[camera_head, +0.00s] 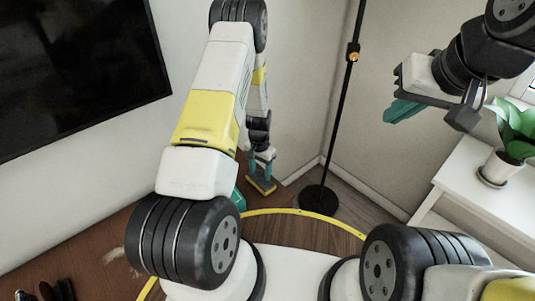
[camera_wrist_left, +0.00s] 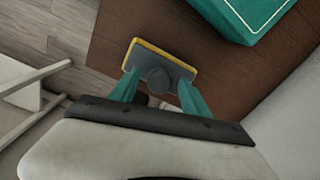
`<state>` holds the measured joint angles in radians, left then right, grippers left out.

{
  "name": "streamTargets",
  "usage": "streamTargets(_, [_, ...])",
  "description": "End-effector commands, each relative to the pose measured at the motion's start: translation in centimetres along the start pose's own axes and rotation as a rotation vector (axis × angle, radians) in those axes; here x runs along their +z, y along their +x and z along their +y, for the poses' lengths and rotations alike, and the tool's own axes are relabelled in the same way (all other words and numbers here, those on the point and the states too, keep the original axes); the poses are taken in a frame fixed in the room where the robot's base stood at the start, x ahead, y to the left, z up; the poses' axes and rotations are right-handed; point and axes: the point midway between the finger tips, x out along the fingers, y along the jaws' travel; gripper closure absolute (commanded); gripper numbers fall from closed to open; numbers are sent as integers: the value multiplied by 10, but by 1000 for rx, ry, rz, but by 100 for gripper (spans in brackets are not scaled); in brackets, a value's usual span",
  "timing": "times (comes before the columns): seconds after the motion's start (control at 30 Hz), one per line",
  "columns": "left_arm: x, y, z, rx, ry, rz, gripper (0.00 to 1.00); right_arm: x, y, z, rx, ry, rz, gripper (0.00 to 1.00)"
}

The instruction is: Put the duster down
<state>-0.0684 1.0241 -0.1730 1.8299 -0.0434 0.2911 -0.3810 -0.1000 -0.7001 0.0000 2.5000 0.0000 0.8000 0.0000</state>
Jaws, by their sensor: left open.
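The duster (camera_head: 262,185), a grey block with a yellow edge, is on the brown wooden surface near its far corner. In the left wrist view the duster (camera_wrist_left: 172,60) shows ahead of and between the teal fingertips. My left gripper (camera_head: 263,157) is open, pointing down right over the duster. In the left wrist view my left gripper (camera_wrist_left: 160,85) has its fingers apart, one on each side of the duster's round grey knob; I cannot tell whether they touch it. My right gripper (camera_head: 403,110) is raised at the upper right, away from the duster; its opening is unclear.
A teal box (camera_wrist_left: 252,14) lies near the duster on the wooden surface (camera_head: 90,240), which has a pale smudge (camera_head: 137,255). A black floor stand (camera_head: 318,199) is just beyond the corner. A potted plant (camera_head: 497,170) stands on a white cabinet at right. A dark screen hangs upper left.

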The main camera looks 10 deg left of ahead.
Motion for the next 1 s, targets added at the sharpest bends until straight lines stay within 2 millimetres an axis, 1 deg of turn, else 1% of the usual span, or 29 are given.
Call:
streamTargets(0.03, [-1,-11,0,-1,0,3,45,0,0,0,0,0,0,100])
streamTargets(0.3, [-1,-70,0,-1,0,3,45,0,0,0,0,0,0,100])
streamTargets(0.4, [-1,-86,0,-1,0,3,45,0,0,0,0,0,0,100])
streamTargets(0.57, [0,-102,0,0,0,2,45,0,0,0,0,0,0,100])
streamTargets(0.67, [-1,-118,0,1,-10,14,45,0,0,0,0,0,0,100])
streamTargets(0.77, [-1,-153,2,5,-37,52,45,0,0,0,0,0,0,100])
streamTargets(0.8, [0,-173,4,8,-51,73,45,0,0,0,0,0,0,100])
streamTargets(0.87, [3,-206,7,12,-78,111,45,0,0,0,0,0,0,100])
streamTargets(0.9, [8,-229,10,17,-95,135,45,0,0,0,0,0,0,100])
streamTargets(0.97, [16,-262,16,23,-121,173,45,0,0,0,0,0,0,100])
streamTargets(1.0, [23,-283,20,28,-136,197,45,0,0,0,0,0,0,100])
